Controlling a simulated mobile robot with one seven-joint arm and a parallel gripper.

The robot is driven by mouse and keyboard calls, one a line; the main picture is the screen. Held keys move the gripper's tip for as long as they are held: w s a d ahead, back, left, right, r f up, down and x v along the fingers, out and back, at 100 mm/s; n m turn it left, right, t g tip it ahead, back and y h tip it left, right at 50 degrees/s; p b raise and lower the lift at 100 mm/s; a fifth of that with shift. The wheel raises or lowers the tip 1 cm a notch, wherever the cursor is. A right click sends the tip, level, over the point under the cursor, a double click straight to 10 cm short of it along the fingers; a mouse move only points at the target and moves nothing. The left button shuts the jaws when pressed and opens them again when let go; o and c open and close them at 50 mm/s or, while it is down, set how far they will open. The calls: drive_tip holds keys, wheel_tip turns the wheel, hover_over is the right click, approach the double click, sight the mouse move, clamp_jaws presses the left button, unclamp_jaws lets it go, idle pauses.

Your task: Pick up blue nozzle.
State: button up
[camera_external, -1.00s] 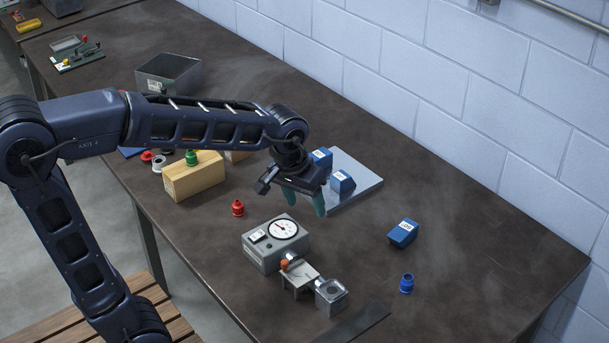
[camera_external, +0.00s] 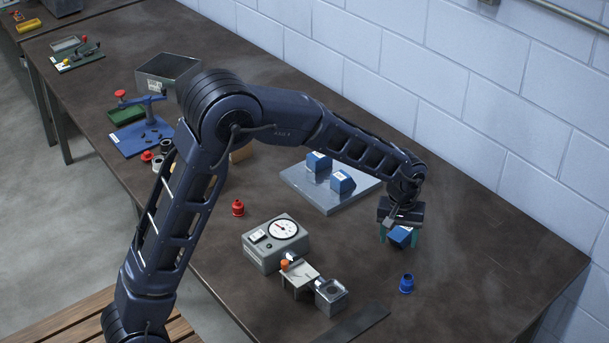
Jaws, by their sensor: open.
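The blue nozzle (camera_external: 406,284) stands upright on the dark table, near its front right part. It is small, with a narrower top. My gripper (camera_external: 399,240) is open and points down, a short way behind the nozzle. Its two green fingers are on either side of a blue block with a white label (camera_external: 402,236), as seen from this camera. Whether the fingers touch that block cannot be told. The nozzle is apart from the gripper and fully in view.
A grey gauge device (camera_external: 276,243) with a metal block stands left of the nozzle. A red nozzle (camera_external: 238,208) stands further left. A grey plate (camera_external: 309,191) holds two blue blocks. A dark flat strip (camera_external: 352,326) lies at the front. The table right of the nozzle is clear.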

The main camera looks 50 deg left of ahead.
drive_tip(key=n, duration=0.1)
hover_over(408, 275)
wheel_tip(408, 275, down, 6)
drive_tip(key=shift+f, duration=0.2)
wheel_tip(408, 275, down, 11)
drive_tip(key=shift+d+r, duration=0.15)
drive_tip(key=c, duration=1.1)
